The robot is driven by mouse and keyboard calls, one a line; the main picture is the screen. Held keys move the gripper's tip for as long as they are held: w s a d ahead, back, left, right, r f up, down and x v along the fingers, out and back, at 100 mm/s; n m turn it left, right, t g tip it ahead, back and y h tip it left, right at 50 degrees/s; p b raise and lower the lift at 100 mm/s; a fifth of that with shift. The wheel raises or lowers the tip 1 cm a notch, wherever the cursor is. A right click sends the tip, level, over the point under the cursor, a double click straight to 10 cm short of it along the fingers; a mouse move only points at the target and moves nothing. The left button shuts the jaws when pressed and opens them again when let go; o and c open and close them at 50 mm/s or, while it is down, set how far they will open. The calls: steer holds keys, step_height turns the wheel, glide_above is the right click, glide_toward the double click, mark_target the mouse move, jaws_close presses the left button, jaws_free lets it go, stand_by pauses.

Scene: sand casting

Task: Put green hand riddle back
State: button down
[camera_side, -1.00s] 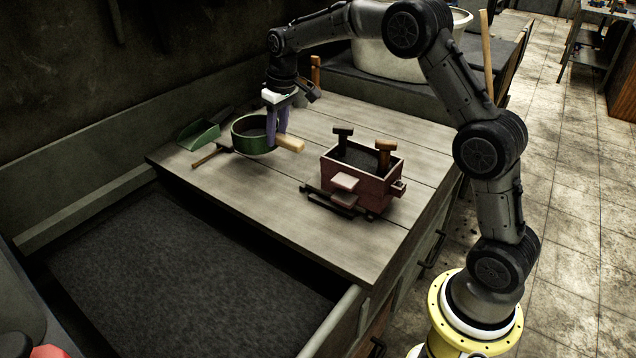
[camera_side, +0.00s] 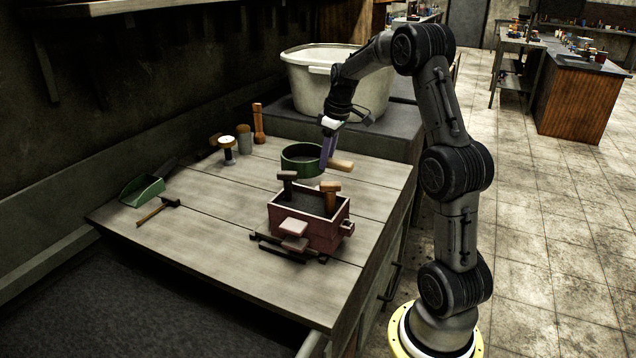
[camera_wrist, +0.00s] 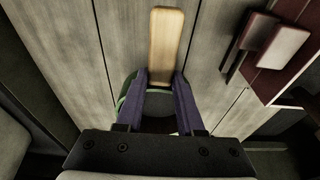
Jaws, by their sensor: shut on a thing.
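The green hand riddle (camera_side: 299,168) is a round green sieve with a pale wooden handle (camera_wrist: 163,40). In the side view it is behind the red flask, above the wooden bench top. I cannot tell for sure how much gap is under it. My gripper (camera_side: 327,165) is shut on the riddle near where the handle meets the rim. In the wrist view, the purple fingers (camera_wrist: 160,82) stand on both sides of the riddle; a green rim (camera_wrist: 124,95) shows at the left finger. The rest of the riddle is mostly hidden there.
The red flask (camera_side: 297,228), with dark sand and two upright wooden-handled tools, stands close in front. A green scoop (camera_side: 142,191) and a hammer (camera_side: 158,210) lie at the left. Several upright tools (camera_side: 244,139) stand at the back. A white tub (camera_side: 318,80) is behind.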

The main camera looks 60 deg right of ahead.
steer(key=shift+w+f, duration=0.1)
steer(key=shift+f, duration=3.25)
steer(key=shift+f, duration=0.1)
steer(key=c, duration=0.5)
jaws_free()
steer(key=shift+f, duration=0.1)
